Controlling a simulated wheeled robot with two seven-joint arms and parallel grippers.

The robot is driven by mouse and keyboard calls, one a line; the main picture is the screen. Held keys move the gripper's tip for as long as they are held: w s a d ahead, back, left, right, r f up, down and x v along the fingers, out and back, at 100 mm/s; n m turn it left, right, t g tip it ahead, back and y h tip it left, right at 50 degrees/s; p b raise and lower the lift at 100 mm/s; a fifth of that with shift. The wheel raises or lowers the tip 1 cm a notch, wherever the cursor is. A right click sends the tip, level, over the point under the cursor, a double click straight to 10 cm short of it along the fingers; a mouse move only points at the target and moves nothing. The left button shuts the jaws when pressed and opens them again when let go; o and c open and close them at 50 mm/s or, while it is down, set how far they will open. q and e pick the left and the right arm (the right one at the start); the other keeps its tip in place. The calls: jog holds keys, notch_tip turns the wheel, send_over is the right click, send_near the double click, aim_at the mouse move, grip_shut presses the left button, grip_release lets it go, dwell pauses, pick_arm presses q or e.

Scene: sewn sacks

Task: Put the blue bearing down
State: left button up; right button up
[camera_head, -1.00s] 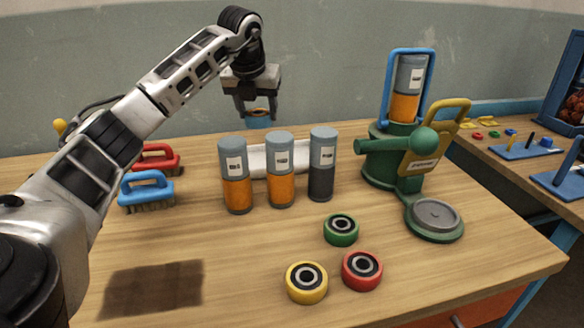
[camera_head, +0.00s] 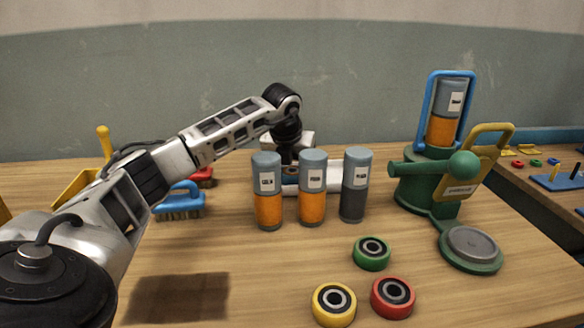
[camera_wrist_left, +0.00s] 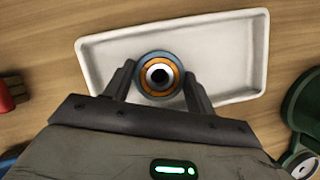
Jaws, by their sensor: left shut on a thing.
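The blue bearing (camera_wrist_left: 142,65) has a blue outer ring, an orange band and a dark centre. My left gripper (camera_wrist_left: 157,82) is shut on it, with one finger on each side. In the left wrist view the bearing is over the white tray (camera_wrist_left: 230,60), left of its middle; I cannot tell whether it touches the tray floor. The tray shows partly there (camera_head: 335,178). My right gripper is not in view.
Two grey-and-orange canisters (camera_head: 267,190) (camera_head: 312,188) and a grey one (camera_head: 355,185) stand before the tray. Green (camera_head: 371,262), red (camera_head: 407,310) and yellow (camera_head: 322,315) bearings lie in front. A green press (camera_head: 412,195) stands right, a blue brush (camera_head: 178,202) left.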

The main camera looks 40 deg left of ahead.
pick_arm(q)
jog(key=o, duration=1.2)
jog(key=shift+f, duration=0.1)
jog(key=v, duration=1.2)
